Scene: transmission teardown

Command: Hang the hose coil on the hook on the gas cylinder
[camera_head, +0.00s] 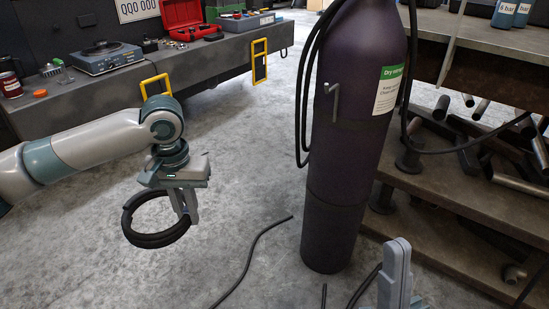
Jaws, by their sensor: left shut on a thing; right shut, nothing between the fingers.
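The black hose coil (133,233) hangs from my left gripper (189,218), which is shut on the right part of its ring. The coil is clear of the cylinder, to its left. The dark purple gas cylinder (345,165) stands upright on the floor right of centre. A small grey metal hook (334,98) sticks out from its front, and nothing hangs on it. My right gripper (397,248) shows at the bottom edge, right of the cylinder's base; it is shut and empty, and its lower part is cut off by the frame.
A black hose (301,95) loops down the cylinder's left side. Loose black hose (257,250) lies on the floor. A shelf (437,203) with metal pipes stands at the right. A grey workbench (215,52) runs along the back left. The floor between coil and cylinder is mostly clear.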

